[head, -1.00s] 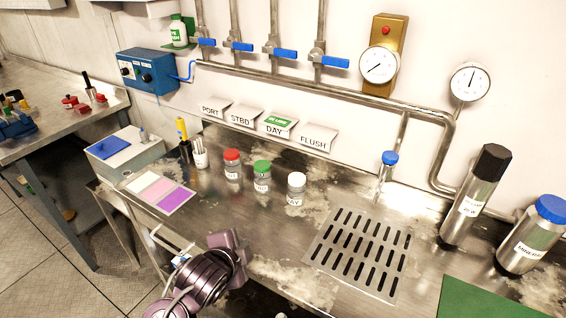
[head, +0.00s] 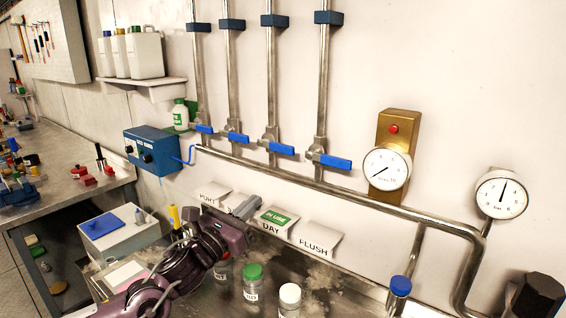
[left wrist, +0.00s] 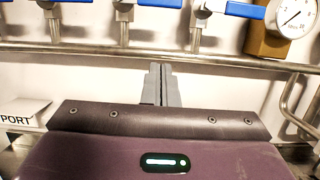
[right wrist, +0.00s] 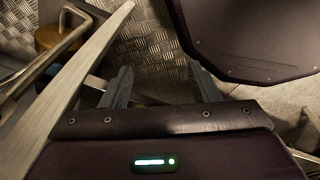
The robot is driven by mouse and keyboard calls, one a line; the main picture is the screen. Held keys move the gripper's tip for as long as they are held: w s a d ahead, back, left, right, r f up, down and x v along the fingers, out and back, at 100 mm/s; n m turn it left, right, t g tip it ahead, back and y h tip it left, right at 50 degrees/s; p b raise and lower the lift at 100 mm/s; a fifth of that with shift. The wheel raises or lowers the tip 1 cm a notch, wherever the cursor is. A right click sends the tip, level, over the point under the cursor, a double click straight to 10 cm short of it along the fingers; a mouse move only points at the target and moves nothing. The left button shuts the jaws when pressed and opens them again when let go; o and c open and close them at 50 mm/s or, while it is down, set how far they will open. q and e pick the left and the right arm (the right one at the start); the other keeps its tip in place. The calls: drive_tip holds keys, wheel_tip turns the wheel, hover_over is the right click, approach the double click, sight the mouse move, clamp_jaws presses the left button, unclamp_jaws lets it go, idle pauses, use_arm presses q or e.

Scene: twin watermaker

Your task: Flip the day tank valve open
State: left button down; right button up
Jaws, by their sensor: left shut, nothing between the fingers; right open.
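Four valves with blue lever handles sit in a row on vertical pipes above a horizontal pipe. The third from the left, the day tank valve (head: 276,148), lines up with the DAY label; its blue handle lies crosswise to its pipe. In the left wrist view the day tank valve's handle (left wrist: 160,3) is cut by the top edge. My left gripper (head: 246,207) is shut and empty, below the valves and in front of the label row, apart from the handles; it also shows in the left wrist view (left wrist: 160,72). My right gripper (right wrist: 160,85) is open and empty, low over the floor.
The DAY label (head: 272,228) carries a green IN USE card. The FLUSH valve (head: 335,162) is close on the right, near a brass-mounted gauge (head: 386,169). The horizontal pipe (head: 300,183) runs between gripper and handles. Capped jars (head: 252,285) stand on the bench below.

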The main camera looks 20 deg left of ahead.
sight(275, 147)
drive_tip(key=s+a, duration=0.1)
drive_tip(key=s, duration=0.3)
use_arm(q)
drive_tip(key=w+d+r+p, duration=0.3)
drive_tip(key=w+r+p, duration=0.3)
drive_tip(key=w, duration=0.3)
drive_tip(key=shift+d+r+p, duration=0.15)
drive_tip(key=shift+d+p, duration=0.05)
drive_tip(key=shift+p, duration=0.65)
use_arm(e)
wheel_tip(275, 147, up, 8)
drive_tip(key=w, duration=0.1)
drive_tip(key=shift+w+f, duration=0.25)
drive_tip(key=shift+w, duration=0.15)
use_arm(q)
drive_tip(key=shift+w, duration=0.1)
use_arm(e)
drive_tip(key=shift+w, duration=0.1)
drive_tip(key=shift+a, duration=0.15)
use_arm(q)
drive_tip(key=shift+d+r+n, duration=0.1)
drive_tip(key=shift+r+n, duration=0.1)
drive_tip(key=shift+n, duration=0.2)
use_arm(e)
drive_tip(key=shift+a+f, duration=0.15)
drive_tip(key=shift+a, duration=0.1)
